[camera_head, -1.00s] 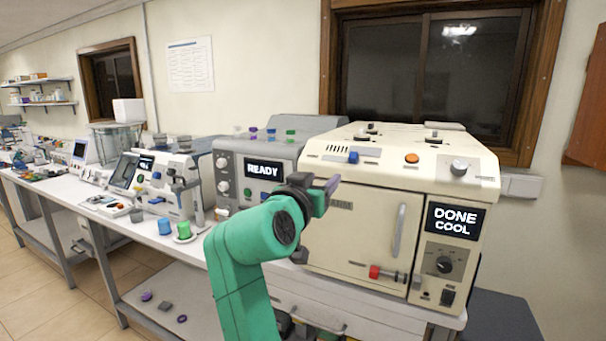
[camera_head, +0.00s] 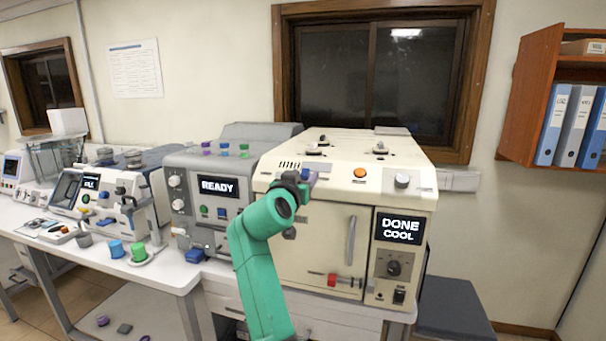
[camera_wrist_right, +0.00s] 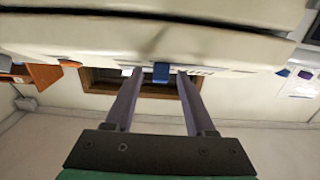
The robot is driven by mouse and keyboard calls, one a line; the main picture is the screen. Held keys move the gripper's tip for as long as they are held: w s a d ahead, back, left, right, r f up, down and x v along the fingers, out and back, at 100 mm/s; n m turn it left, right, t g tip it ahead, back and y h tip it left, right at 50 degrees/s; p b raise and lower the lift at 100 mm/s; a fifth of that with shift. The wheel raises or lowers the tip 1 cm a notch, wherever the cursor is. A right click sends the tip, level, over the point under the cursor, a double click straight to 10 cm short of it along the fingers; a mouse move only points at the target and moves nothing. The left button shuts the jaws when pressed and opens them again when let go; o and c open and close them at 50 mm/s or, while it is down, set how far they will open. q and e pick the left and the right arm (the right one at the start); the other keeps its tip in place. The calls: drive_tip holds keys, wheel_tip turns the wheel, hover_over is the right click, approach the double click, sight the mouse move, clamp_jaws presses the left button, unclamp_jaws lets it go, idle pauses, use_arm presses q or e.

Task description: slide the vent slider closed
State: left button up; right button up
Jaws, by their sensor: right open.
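The cream oven (camera_head: 320,242) stands at the bench's right end, its display reading DONE COOL. On its sloping upper front is the vent slider with a blue knob (camera_wrist_right: 161,72) and dark slots beside it. In the head view my right gripper (camera_head: 307,183) is in front of the vent and covers most of the knob. In the right wrist view its two fingers are open, with the knob seen between their tips. I cannot tell whether either finger touches it. My left gripper is not in view.
The oven also carries an orange button (camera_head: 360,173), a grey knob (camera_head: 402,181) and a red door latch (camera_head: 332,280). A grey machine reading READY (camera_head: 218,187) stands close on the left. Small blue and green cups (camera_head: 138,252) stand on the bench farther left.

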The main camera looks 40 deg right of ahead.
drive_tip(key=shift+a, duration=0.1)
clamp_jaws()
idle(1.2)
